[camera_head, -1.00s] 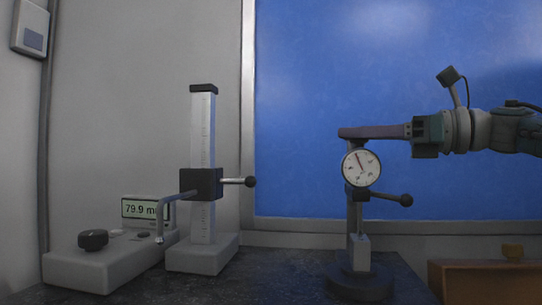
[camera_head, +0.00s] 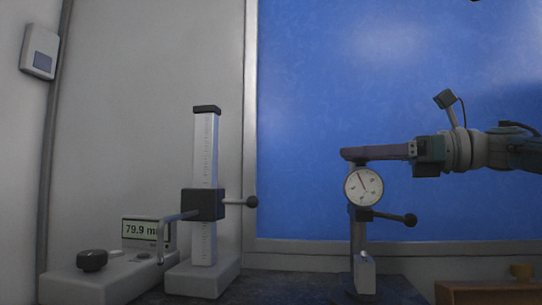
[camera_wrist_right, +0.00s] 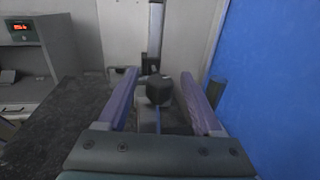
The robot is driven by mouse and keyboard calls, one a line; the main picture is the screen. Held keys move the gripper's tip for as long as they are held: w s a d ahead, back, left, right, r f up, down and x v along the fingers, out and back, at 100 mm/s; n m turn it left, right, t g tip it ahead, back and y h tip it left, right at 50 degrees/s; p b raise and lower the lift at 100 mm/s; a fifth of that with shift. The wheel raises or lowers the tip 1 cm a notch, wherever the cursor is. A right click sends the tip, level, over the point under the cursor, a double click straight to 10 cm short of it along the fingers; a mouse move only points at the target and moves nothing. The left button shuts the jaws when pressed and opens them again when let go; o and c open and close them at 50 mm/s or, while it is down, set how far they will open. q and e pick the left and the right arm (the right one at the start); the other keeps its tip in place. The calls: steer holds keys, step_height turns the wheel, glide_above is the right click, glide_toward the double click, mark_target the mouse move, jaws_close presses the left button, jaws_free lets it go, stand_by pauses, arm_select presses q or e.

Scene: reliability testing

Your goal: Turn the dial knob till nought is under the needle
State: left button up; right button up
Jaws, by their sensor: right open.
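The dial gauge (camera_head: 363,187) has a round white face and a thin red needle pointing up and slightly left; its numerals are too small to read. It is mounted on an upright stand (camera_head: 365,274). My right gripper (camera_head: 348,154) reaches in from the right, its purple fingers level just above the dial face. Whether that piece is the dial knob I cannot tell. My left gripper is not in view.
A height gauge column (camera_head: 204,150) stands left, its ball-ended lever (camera_head: 250,202) pointing toward the dial. A display reading 79.9 (camera_head: 140,230) and a black knob (camera_head: 92,260) are further left. A second ball-ended lever (camera_head: 409,220) sticks out below the dial. A brown box (camera_head: 480,294) is at lower right.

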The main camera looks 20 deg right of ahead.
steer(key=shift+s+d, duration=0.2)
steer(key=shift+d, duration=0.05)
steer(key=b+v, duration=0.2)
steer(key=v, duration=0.7)
steer(key=shift+b, duration=0.35)
steer(key=shift+s, duration=0.15)
steer(key=shift+r, duration=0.1)
